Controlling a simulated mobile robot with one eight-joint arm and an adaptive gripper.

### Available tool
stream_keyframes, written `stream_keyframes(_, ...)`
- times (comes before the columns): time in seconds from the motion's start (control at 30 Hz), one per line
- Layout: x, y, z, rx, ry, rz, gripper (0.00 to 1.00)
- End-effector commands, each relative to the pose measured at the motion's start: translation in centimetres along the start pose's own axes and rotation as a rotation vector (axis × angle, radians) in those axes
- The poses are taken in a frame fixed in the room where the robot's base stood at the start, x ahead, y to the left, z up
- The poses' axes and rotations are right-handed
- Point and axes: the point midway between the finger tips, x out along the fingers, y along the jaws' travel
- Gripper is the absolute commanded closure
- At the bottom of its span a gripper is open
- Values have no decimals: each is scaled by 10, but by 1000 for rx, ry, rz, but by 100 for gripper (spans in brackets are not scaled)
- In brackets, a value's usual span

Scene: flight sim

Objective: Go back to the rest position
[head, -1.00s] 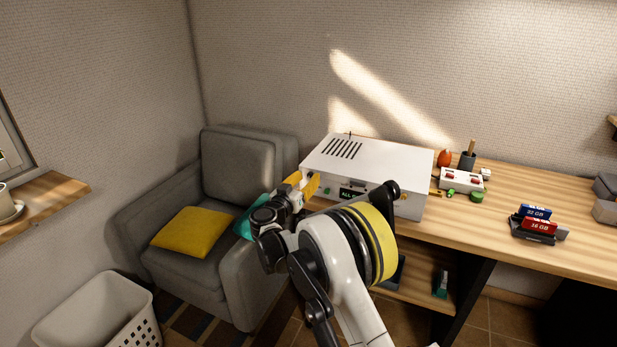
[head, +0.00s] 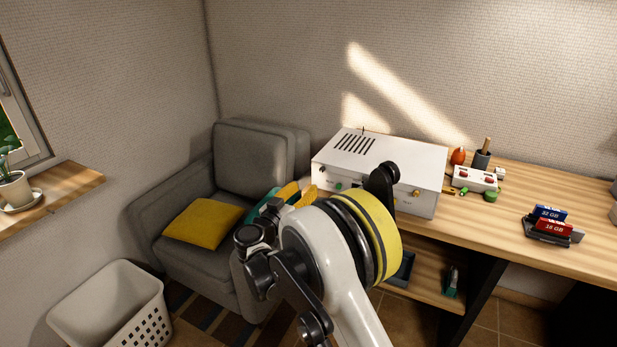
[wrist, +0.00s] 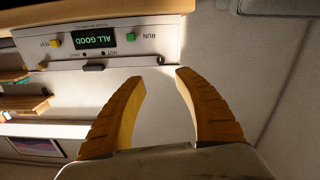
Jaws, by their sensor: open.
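My gripper (head: 299,192) is in front of the left front of the white box on the desk, partly hidden behind my own arm in the head view. In the wrist view its two yellow fingers (wrist: 161,77) are apart with nothing between them. The white box (wrist: 150,42) shows upside down there, with a green display reading "ALL GOOD", a green RUN button and a yellow TEST button. The fingers appear apart from the box.
The wooden desk (head: 511,192) holds the white box (head: 330,159), a red-buttoned control box (head: 476,178) and a cartridge stand (head: 548,232). A grey armchair (head: 250,158) with a yellow cushion (head: 203,221) stands left. A white basket (head: 88,312) is at front left.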

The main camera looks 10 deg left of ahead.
Motion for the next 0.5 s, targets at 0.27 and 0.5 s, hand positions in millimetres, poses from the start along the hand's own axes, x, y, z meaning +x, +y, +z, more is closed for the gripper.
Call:
stream_keyframes(0.27,25,97,-39,-81,-216,40,62)
stream_keyframes(0.5,4,223,-61,-149,-488,15,62)
